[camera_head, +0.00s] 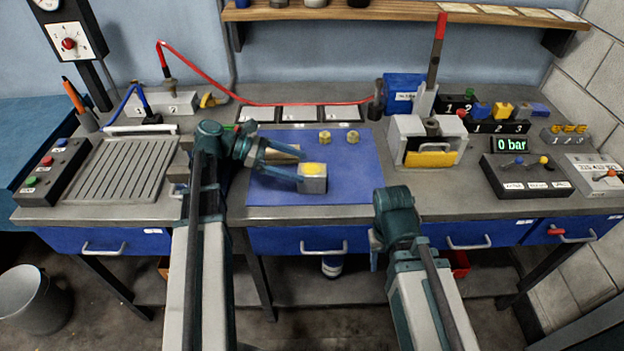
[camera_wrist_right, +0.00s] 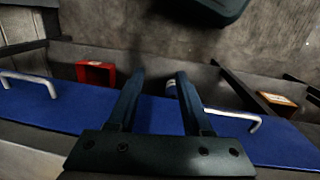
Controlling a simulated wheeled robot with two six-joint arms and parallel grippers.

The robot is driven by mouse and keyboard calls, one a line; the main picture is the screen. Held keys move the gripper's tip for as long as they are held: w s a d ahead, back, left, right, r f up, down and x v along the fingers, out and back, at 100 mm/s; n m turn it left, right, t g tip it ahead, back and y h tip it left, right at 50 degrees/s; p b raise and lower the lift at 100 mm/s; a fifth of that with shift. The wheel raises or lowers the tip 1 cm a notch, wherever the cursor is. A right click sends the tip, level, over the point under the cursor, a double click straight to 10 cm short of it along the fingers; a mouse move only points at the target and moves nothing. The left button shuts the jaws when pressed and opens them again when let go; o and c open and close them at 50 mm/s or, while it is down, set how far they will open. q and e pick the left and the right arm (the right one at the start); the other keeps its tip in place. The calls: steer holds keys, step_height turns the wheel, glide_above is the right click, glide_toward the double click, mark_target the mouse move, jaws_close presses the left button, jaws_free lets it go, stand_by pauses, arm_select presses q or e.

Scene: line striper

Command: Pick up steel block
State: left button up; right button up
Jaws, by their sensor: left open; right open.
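My right gripper is in front of the bench, by the drawers, and open and empty in the right wrist view (camera_wrist_right: 157,80).
Two brass pieces (camera_head: 325,137) stand at the back of the mat. A grey vise-like fixture (camera_head: 408,142) with a yellow part stands to the right. A slotted grey plate (camera_head: 115,170) lies at left. The mat's right part is clear.

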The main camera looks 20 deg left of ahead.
mark_target(311, 169)
arm_select(q)
steer(key=b+x, duration=0.1)
steer(key=x, duration=0.4)
steer(key=shift+s+b, duration=0.1)
steer(key=shift+b, duration=0.25)
jaws_close()
steer(key=shift+r, duration=0.1)
